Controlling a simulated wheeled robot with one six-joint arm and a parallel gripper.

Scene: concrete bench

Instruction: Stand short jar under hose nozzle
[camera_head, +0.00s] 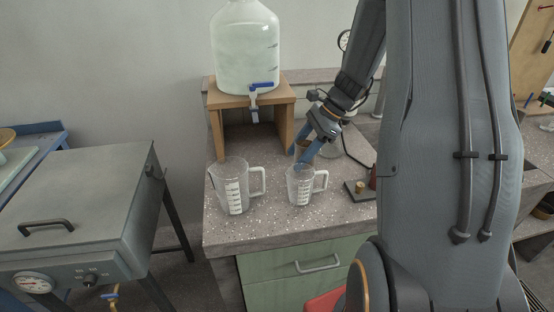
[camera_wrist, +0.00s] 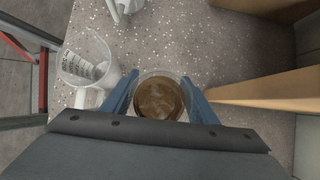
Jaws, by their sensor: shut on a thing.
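My gripper (camera_head: 304,156) is shut on a short round jar (camera_wrist: 158,97) with brown contents, seen from above between the blue fingers (camera_wrist: 160,102) in the wrist view. In the head view, only a brownish part of the jar (camera_head: 300,151) shows between the fingers, behind the smaller measuring jug. I cannot tell whether its base touches the bench. A spout with a blue handle (camera_head: 262,85) hangs from the big bottle (camera_head: 245,48) on a wooden stand (camera_head: 287,122). The spout's lower end (camera_head: 254,112) is left of my gripper, apart from the jar.
A larger measuring jug (camera_head: 230,190) and a smaller one (camera_head: 300,188) stand near the bench's front; the smaller one shows beside my gripper in the wrist view (camera_wrist: 86,66). A dark plate (camera_head: 359,191) lies to the right. Speckled bench (camera_head: 270,222) is bare along the front.

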